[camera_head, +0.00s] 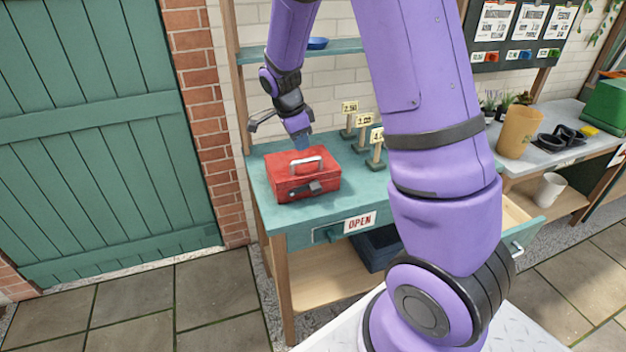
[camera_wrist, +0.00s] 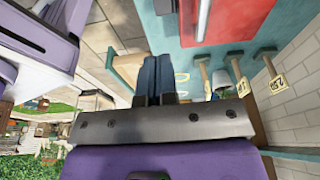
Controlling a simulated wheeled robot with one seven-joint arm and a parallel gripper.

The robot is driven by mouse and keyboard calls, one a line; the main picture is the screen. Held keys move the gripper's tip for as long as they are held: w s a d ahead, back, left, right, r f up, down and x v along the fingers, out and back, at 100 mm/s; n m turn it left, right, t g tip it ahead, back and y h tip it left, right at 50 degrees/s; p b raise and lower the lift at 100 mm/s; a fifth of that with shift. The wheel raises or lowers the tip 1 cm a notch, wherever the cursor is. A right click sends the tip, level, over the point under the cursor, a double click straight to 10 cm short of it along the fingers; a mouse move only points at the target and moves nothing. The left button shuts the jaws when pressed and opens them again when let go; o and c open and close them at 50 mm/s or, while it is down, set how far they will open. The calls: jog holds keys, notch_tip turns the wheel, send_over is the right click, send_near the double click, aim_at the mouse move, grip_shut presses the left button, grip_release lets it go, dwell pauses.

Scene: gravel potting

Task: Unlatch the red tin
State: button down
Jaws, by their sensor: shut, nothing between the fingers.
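The red tin (camera_head: 283,178) stands closed on the teal counter (camera_head: 330,203) in the head view. It has a pale carry handle on its lid and a dark grey latch (camera_head: 303,188) on its front face. I cannot tell the latch's exact position. My gripper (camera_head: 302,145) points down just above the back part of the lid, its blue fingers shut and empty. I cannot tell whether they touch the tin. In the wrist view the shut fingers (camera_wrist: 157,68) show left of part of the red tin (camera_wrist: 238,18) and its handle (camera_wrist: 203,20); the latch is not recognisable there.
Small price signs on wooden posts (camera_head: 375,148) stand on the counter right of the tin. An OPEN sign (camera_head: 360,222) is on the counter's front. My arm hides the counter's right part. A tan pot (camera_head: 518,132) and a green box (camera_head: 606,108) stand on the right-hand bench.

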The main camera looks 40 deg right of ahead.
aim_at(318, 186)
jog(key=x, duration=1.4)
jog(key=shift+w+f, duration=0.1)
jog(key=shift+d+f, duration=0.1)
jog(key=shift+d+f+y, duration=0.3)
jog(key=shift+f+y, duration=0.15)
jog(key=shift+y, duration=0.35)
jog(key=shift+s+d+f, duration=0.15)
jog(key=shift+s+f, duration=0.1)
jog(key=shift+f, duration=0.1)
notch_tip(318, 186, up, 14)
jog(key=shift+t, duration=0.3)
jog(key=shift+r, duration=0.15)
